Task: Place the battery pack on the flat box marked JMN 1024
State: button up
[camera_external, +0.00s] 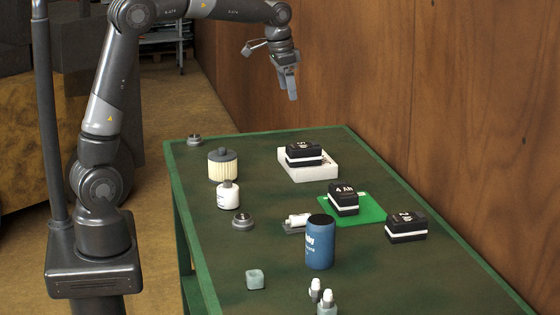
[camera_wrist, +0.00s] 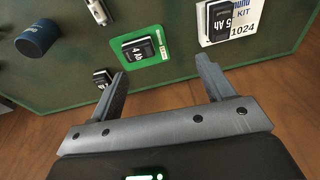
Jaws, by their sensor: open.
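My gripper (camera_external: 290,92) is open and empty, high above the far end of the table; its fingers also show in the wrist view (camera_wrist: 162,68). A white flat box (camera_external: 319,171) lies at the far end; "KIT" and "1024" show on it in the wrist view (camera_wrist: 240,16). A black-and-white battery pack (camera_external: 304,152), marked 5 Ah in the wrist view (camera_wrist: 219,21), rests on that box. A 4 Ah battery pack (camera_external: 343,199) sits on a green card (camera_external: 371,210). Another pack, seemingly 2 Ah (camera_external: 406,228), stands directly on the table.
On the green table (camera_external: 285,250) are a blue can (camera_external: 320,243), a pleated filter (camera_external: 223,165), a white bottle (camera_external: 228,196), a small tube (camera_external: 298,220), grey round parts and small white-capped bottles (camera_external: 323,297). A wooden wall (camera_external: 450,120) runs along the right side.

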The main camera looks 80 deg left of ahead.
jog(key=s+d+r+t, duration=0.1)
jog(key=s+d, duration=0.5)
jog(key=s, duration=0.2)
jog(key=s+d+r+t, duration=0.1)
jog(key=s+d+r, duration=0.1)
jog(key=s+d, duration=0.5)
jog(key=s+d+f, duration=0.2)
jog(key=s+f, duration=0.1)
jog(key=s, duration=0.4)
jog(key=s+d+f+t, duration=0.1)
jog(key=s+d+f, duration=0.1)
jog(key=s, duration=0.5)
jog(key=shift+s+f+t+h, duration=0.2)
jog(key=shift+f+t+h, duration=0.1)
jog(key=shift+f, duration=0.45)
jog(key=shift+o, duration=0.4)
